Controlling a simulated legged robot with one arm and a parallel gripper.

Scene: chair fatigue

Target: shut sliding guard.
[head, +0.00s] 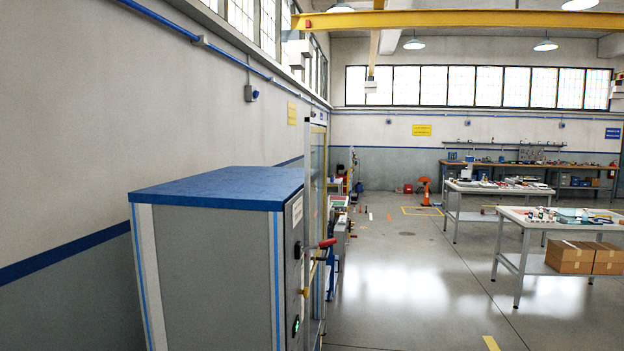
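A tall framed panel with yellow strips (317,165), which looks like the guard, stands just beyond a grey cabinet with a blue top (215,188). I see it nearly edge-on, so whether it is open or shut cannot be told. The cabinet hides part of its lower half. A red handle (327,243) sticks out to the right near the cabinet's front face. A green-lit button (296,325) is low on that face. My gripper is not in view.
Clear grey floor (400,290) lies right of the cabinet. Work tables (560,222) with items stand at the right, with cardboard boxes (570,256) on a lower shelf. An orange cone-like object (425,190) stands farther back. A wall runs along the left.

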